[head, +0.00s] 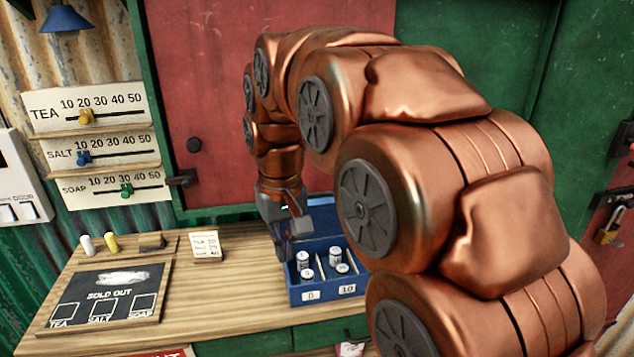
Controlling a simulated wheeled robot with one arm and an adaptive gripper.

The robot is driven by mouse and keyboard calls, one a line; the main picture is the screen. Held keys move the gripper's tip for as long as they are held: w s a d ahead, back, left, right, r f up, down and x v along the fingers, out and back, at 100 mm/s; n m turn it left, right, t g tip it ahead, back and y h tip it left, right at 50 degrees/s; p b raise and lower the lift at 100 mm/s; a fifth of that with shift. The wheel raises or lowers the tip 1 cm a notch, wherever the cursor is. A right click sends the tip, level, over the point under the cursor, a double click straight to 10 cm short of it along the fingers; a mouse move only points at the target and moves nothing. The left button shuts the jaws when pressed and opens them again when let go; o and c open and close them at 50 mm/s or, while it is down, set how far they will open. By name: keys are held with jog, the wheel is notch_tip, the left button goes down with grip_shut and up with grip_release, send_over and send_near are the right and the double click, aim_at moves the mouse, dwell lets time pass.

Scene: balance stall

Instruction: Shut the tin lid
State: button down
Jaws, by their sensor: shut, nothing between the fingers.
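A blue tin (321,294) stands open on the wooden counter, with two white number labels on its front. Several small canisters (335,255) with white tops stand inside it. A blue panel (322,217), which looks like the raised tin lid, shows at the back of the tin; my arm and gripper hide part of it. My gripper (287,250) points down at the tin's back left side, shut and empty. I cannot tell whether it touches the tin or the lid.
A sold-out slate (105,292) lies on the wooden counter (220,300) at left, with white and yellow chalks (111,243) behind it. A small card (206,246) stands left of the tin. Slider signs (100,116) hang on the wall. A red panel (205,85) rises behind.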

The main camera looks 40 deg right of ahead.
jog(key=w+d+r+m+t, duration=0.1)
jog(key=w+d+r, duration=0.6)
jog(key=w, duration=0.4)
jog(key=m+t+h+b, duration=0.1)
jog(key=m+t+b, duration=0.1)
send_near(315, 169)
jog(key=shift+s+a+f, duration=0.5)
jog(key=shift+s+a, duration=0.35)
jog(key=shift+a, duration=0.05)
jog(key=shift+p+x, duration=0.3)
jog(key=shift+x, duration=2.9)
jog(key=shift+s+f, duration=0.15)
jog(key=shift+f, duration=0.15)
jog(key=shift+s+a+f, duration=0.1)
jog(key=shift+s+a, duration=0.05)
jog(key=shift+s, duration=0.25)
jog(key=shift+s+a+f+p, duration=0.2)
jog(key=shift+s+f+p, duration=0.1)
jog(key=shift+s, duration=0.25)
jog(key=shift+s+a+f+p, duration=0.15)
jog(key=shift+s+a+f, duration=0.15)
jog(key=shift+s, duration=0.25)
jog(key=shift+f, duration=0.15)
jog(key=shift+s+f+b, duration=0.1)
jog(key=shift+s+b, duration=0.1)
jog(key=shift+b, duration=0.15)
